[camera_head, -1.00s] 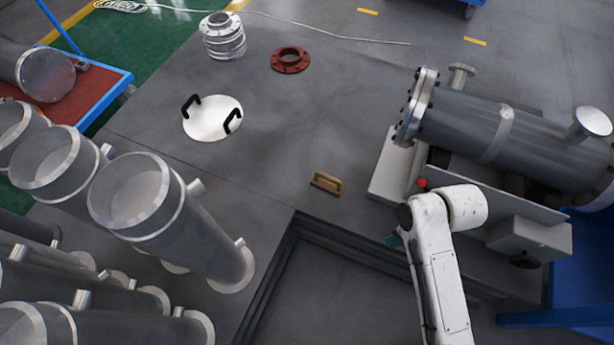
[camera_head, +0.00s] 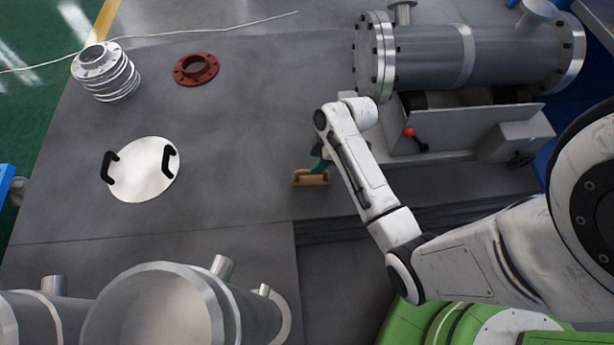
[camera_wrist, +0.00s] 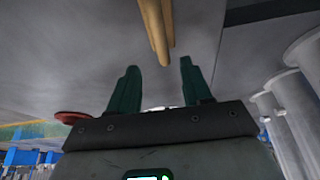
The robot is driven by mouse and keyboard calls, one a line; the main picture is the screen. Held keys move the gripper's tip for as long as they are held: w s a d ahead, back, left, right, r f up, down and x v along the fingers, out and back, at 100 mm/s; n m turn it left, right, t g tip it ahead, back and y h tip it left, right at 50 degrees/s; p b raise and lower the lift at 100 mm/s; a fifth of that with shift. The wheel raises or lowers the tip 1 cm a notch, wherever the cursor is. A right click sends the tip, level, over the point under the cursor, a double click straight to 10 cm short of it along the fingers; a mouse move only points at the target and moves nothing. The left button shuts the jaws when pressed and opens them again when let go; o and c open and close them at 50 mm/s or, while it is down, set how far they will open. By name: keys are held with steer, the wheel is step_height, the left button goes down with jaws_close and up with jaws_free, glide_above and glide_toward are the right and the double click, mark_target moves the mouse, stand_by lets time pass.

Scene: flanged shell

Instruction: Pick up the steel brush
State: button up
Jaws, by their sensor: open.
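The steel brush (camera_head: 309,179) shows a tan wooden body in the head view, lying on the grey platform near its edge above the dark recess. Its bristles cannot be made out. In the wrist view the brush (camera_wrist: 157,24) is a tan bar at the top centre, its near end reaching down toward the gap between the fingertips. My gripper (camera_wrist: 159,65) is open, with two green fingers apart and nothing held between them. In the head view only a bit of green finger (camera_head: 319,163) shows just above the brush; my arm hides the rest.
A grey flanged vessel (camera_head: 430,58) on a stand with a red knob (camera_head: 409,132) is close on the right. A white disc with black handles (camera_head: 140,170), a red flange (camera_head: 196,68) and a steel bellows piece (camera_head: 104,70) lie left. The platform between is clear.

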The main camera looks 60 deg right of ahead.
steer(key=shift+x, duration=0.8)
steer(key=b, duration=0.2)
glide_above(311, 178)
steer(key=shift+a+f, duration=0.15)
steer(key=shift+f, duration=2.4)
steer(key=shift+f, duration=0.2)
steer(key=shift+c, duration=0.5)
jaws_close()
